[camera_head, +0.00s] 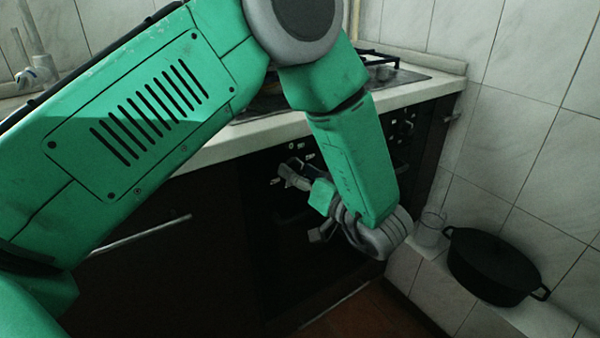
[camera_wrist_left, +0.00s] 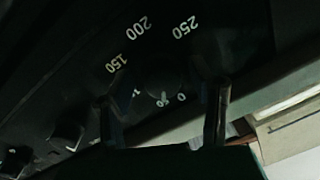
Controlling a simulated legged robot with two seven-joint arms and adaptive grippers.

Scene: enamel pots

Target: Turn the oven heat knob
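The oven front (camera_head: 285,235) is dark and stands under a light countertop. In the left wrist view, the heat knob (camera_wrist_left: 163,82) is a dark round shape, hard to make out, with pale numbers 150, 200 and 250 around it. My left gripper (camera_wrist_left: 164,100) shows there with its two fingers apart, one on each side of the knob's lower part. I cannot tell whether they touch it. In the head view my left gripper (camera_head: 303,207) is at the oven's front panel, and my green arm hides much of that panel. My right gripper is not in view.
Other knobs (camera_wrist_left: 67,136) sit on the same panel. A black pot (camera_head: 490,265) and a clear glass (camera_head: 430,229) stand on a low ledge at the right, close to my left wrist. The countertop edge (camera_head: 245,140) runs above the oven. A tiled wall (camera_head: 535,130) bounds the right.

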